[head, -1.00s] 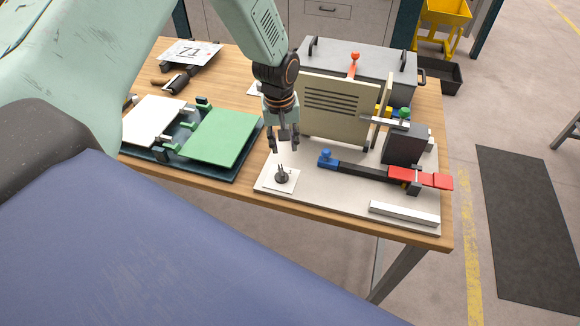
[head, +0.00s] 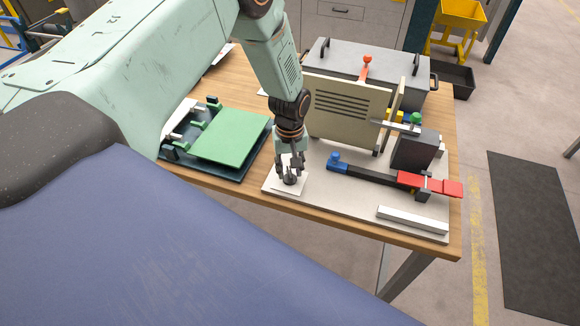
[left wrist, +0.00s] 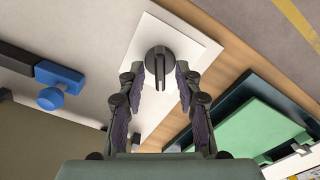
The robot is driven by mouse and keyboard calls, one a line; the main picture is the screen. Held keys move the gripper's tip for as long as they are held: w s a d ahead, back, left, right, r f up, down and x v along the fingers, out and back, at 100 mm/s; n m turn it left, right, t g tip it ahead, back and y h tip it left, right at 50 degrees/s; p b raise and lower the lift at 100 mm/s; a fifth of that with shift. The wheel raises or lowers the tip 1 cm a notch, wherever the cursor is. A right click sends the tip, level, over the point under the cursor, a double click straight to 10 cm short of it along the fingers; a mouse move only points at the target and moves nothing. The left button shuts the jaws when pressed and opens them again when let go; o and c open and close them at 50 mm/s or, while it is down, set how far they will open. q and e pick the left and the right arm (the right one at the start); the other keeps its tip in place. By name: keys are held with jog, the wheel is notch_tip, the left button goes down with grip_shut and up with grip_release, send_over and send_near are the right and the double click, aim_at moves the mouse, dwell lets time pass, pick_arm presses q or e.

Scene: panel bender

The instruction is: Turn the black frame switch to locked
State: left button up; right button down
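The black frame switch (head: 290,181) is a round black knob with a raised bar, on a white plate (head: 296,188) at the bench's front edge. In the left wrist view the switch (left wrist: 158,66) shows from above, its bar running roughly up and down the picture. My left gripper (head: 289,172) points down over the switch. In the left wrist view the left gripper (left wrist: 160,70) is open, one finger on each side of the knob, with small gaps showing. I cannot tell how deep the fingertips reach. My right gripper is not in view.
A bar with a blue knob (head: 334,160) and a red handle (head: 430,185) lies to the right. A beige slotted panel (head: 345,110) stands behind. A green plate (head: 232,137) on a dark base lies to the left. A white bar (head: 412,219) lies at front right.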

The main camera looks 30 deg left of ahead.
pick_arm(q)
jog(key=shift+a, duration=0.2)
jog(key=shift+s+d+r, duration=0.1)
jog(key=shift+d+r, duration=0.05)
jog(key=shift+d, duration=0.2)
jog(key=c, duration=0.4)
jog(key=shift+c, duration=0.8)
jog(key=shift+a, duration=0.2)
grip_shut()
jog(key=shift+d, duration=0.1)
